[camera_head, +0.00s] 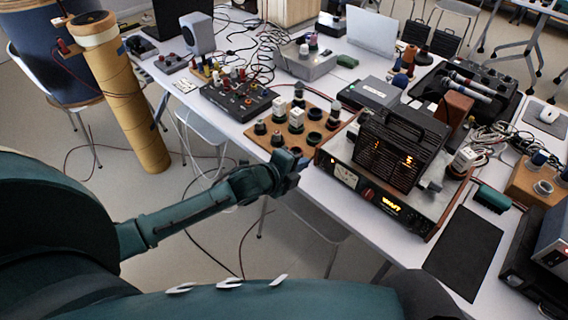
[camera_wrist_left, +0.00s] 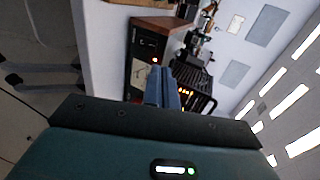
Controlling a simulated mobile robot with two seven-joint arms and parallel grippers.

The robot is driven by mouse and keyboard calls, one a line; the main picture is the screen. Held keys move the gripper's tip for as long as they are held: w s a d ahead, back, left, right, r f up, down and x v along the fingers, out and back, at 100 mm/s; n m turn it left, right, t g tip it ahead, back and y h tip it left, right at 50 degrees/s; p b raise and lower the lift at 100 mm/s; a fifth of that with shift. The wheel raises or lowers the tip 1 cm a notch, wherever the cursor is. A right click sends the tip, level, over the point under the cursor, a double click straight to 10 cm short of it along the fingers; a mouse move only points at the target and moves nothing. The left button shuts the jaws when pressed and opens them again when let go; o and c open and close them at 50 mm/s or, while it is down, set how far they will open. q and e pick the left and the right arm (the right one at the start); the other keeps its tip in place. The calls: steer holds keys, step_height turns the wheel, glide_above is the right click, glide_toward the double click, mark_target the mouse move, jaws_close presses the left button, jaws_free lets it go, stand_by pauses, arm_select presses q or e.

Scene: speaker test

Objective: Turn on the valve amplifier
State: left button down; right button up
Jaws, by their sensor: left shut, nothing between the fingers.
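The valve amplifier (camera_head: 330,178) stands on the white table in the head view, with a wood-edged case, a dial meter and a black cage on top. Orange glows show inside the cage, and an orange display is lit on the front panel. In the left wrist view the amplifier (camera_wrist_left: 142,75) lies beyond the fingers, with a small red light on its front. My left gripper (camera_head: 295,166) is shut and empty, just left of the amplifier's front left corner; its fingers (camera_wrist_left: 162,88) partly cover the amplifier in the wrist view. I cannot tell whether they touch it.
A wooden board (camera_head: 268,140) with valves and sockets sits left of the amplifier. A black control box (camera_head: 235,98) with cables stands behind it. A black mat (camera_head: 465,252) lies to the right. A tall coil cylinder (camera_head: 130,110) stands on the floor at left.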

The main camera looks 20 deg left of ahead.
arm_select(q)
steer(key=s+r, duration=0.1)
steer(key=s+a+r, duration=0.1)
steer(key=s+r, duration=0.2)
steer(key=shift+s+a, duration=0.1)
steer(key=shift+a, duration=0.25)
steer(key=s+d+f+n+g, duration=0.1)
steer(key=s+d+f+n, duration=0.1)
steer(key=s+f+n, duration=0.3)
steer(key=s+d+f+n+g+y, duration=0.1)
steer(key=s+d+f+n, duration=0.2)
steer(key=s+n, duration=1)
step_height(320, 180, down, 3)
steer(key=shift+s+f+n, duration=0.1)
steer(key=shift+s+n, duration=0.15)
steer(key=shift+n, duration=0.35)
